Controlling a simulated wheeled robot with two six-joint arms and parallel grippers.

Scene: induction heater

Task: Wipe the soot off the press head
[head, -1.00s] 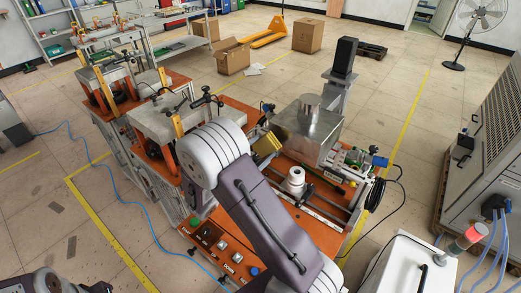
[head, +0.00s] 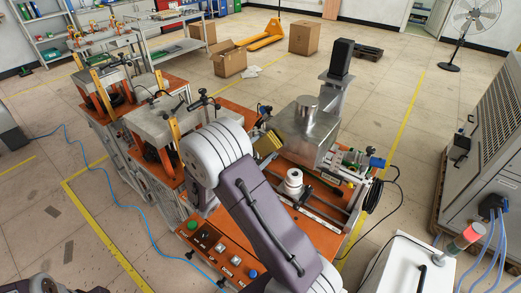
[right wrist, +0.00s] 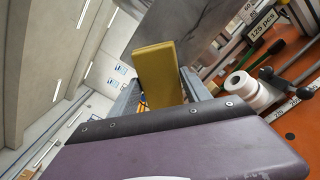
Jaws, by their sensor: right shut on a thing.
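The press head (head: 308,138) is a shiny metal block with a short cylinder on top, above the orange press bench. Its grey face (right wrist: 180,25) fills the top of the right wrist view with dark smears. My right gripper (right wrist: 160,92) is shut on a yellow sponge-like block (right wrist: 158,72). The block also shows in the head view (head: 268,144), close to the left side of the press head. I cannot tell whether they touch. My right arm hides most of this gripper in the head view. My left gripper is out of view; only a bit of my left arm shows.
A white roll (head: 292,184) stands on the bench, right of my right arm. A control panel with buttons (head: 221,252) is at the bench's front left. More orange press stations (head: 150,125) stand left. A white cabinet (head: 400,268) is at lower right.

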